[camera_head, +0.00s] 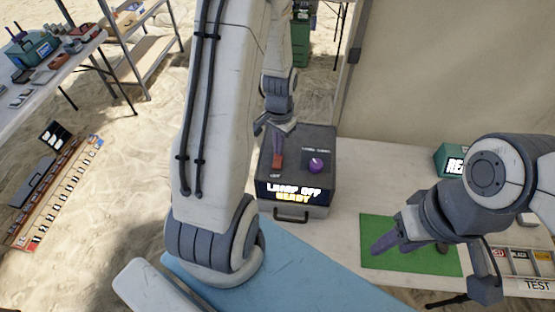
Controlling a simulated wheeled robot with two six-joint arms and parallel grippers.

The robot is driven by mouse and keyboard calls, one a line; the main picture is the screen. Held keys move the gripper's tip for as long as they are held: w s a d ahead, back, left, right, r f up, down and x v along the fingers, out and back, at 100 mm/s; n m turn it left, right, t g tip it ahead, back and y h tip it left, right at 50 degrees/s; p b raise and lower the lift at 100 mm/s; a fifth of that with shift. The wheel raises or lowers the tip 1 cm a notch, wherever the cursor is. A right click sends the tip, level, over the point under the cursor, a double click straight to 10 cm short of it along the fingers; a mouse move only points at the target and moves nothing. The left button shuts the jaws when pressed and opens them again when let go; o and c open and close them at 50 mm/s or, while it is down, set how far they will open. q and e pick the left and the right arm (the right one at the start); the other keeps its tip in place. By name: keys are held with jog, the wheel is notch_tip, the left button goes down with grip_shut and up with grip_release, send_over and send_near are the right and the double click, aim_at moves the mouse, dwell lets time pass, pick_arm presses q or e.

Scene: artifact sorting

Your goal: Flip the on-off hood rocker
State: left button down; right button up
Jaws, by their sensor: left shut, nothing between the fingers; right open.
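The hood is a dark grey box (325,140) on the table, and its front display (292,191) reads "LAMP OFF" and "READY". A red rocker (277,162) is on the left of its top, beside a purple knob (316,166). My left gripper (280,148) is shut and empty, pointing down at the rocker from just behind it. I cannot tell whether its tips touch the rocker. My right gripper (412,246) is open and empty over the green mat, apart from the hood.
The green mat (380,225) lies on the pale table right of the hood. A green box (449,160) and a labelled tray with a "TEST" tag (537,286) are at the right. A side table (70,60) with several items stands far left. My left arm blocks much of the middle.

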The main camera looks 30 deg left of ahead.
pick_arm(q)
jog(key=shift+f, duration=0.25)
jog(key=shift+r, duration=0.1)
notch_tip(320, 180, up, 7)
jog(key=p, duration=0.6)
jog(key=shift+d, duration=0.1)
dwell(0.5)
jog(key=d+r+m+b, duration=0.2)
jog(key=d+r, duration=0.1)
jog(key=d, duration=0.6)
jog(key=s+d+r+m+b, duration=0.2)
jog(key=s+d+r, duration=0.1)
jog(key=s+d, duration=0.4)
jog(key=s+d+r+m+h+b, duration=0.1)
jog(key=s+d+r+m+b, duration=0.1)
jog(key=s+d, duration=0.5)
jog(key=s+r, duration=0.1)
jog(key=s, duration=0.2)
jog(key=shift+s+d+r, duration=0.25)
jog(key=shift+s+d, duration=0.05)
jog(key=shift+d, duration=0.05)
